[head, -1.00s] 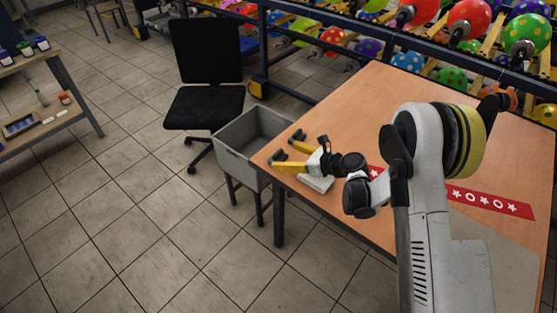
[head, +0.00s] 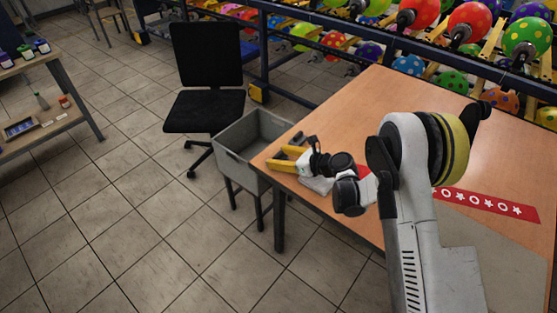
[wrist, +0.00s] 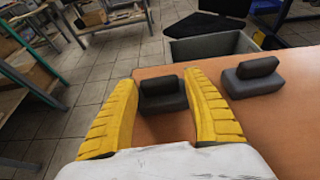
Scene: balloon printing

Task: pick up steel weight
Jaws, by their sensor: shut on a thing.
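My gripper (wrist: 161,82) has its two yellow fingers on either side of a dark grey steel weight (wrist: 163,102), a block with a raised upper part, near the table's corner. In the head view my gripper (head: 283,158) is low over the table and the weight between its fingers is mostly hidden. It is shut on this weight. I cannot tell whether the weight is lifted off the table. A second, similar dark weight (wrist: 253,77) stands to the right in the wrist view, apart from the fingers; it also shows in the head view (head: 299,138).
The wooden table (head: 430,130) carries a red strip with white symbols (head: 480,203). A grey bin (head: 232,160) stands just beyond the table's left edge, with a black chair (head: 205,105) behind it. Racks of balloons (head: 470,20) line the back.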

